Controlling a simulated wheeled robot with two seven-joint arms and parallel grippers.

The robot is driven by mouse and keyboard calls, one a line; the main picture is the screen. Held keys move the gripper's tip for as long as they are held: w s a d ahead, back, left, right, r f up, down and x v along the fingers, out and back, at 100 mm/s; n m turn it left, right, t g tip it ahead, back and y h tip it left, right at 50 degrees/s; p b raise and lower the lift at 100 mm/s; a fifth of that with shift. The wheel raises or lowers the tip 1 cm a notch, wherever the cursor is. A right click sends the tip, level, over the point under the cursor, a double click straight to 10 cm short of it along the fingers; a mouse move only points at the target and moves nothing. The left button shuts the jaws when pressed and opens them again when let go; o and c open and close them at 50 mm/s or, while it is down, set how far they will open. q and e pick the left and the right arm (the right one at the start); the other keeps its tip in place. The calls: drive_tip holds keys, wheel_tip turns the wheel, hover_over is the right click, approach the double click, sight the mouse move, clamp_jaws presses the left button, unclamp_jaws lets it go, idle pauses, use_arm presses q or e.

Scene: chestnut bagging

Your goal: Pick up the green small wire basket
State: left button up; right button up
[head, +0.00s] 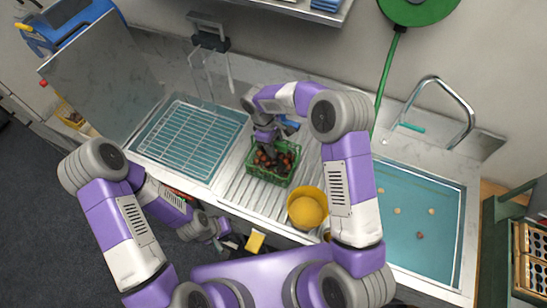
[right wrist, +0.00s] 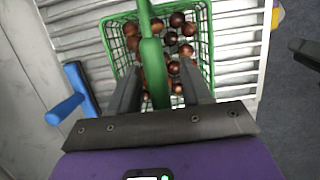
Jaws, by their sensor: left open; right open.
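The green small wire basket (head: 268,179) stands on the ribbed drainboard in the middle of the counter, filled with brown chestnuts. It also shows in the right wrist view (right wrist: 207,45), where its green handle (right wrist: 153,65) arches up toward the camera. My right gripper (head: 269,153) is directly over the basket, pointing down. In the right wrist view its open fingers (right wrist: 160,85) stand on either side of the handle, with gaps visible. My left gripper (head: 230,240) is open and empty, low near the counter's front edge, away from the basket.
A sink with a wire rack (head: 190,140) is to the left; a water-filled sink (head: 425,235) with floating pieces is to the right. A blue-handled tool (right wrist: 75,95) lies beside the basket.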

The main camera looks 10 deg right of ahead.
clamp_jaws()
drive_tip(key=shift+w+r, duration=0.1)
idle(1.2)
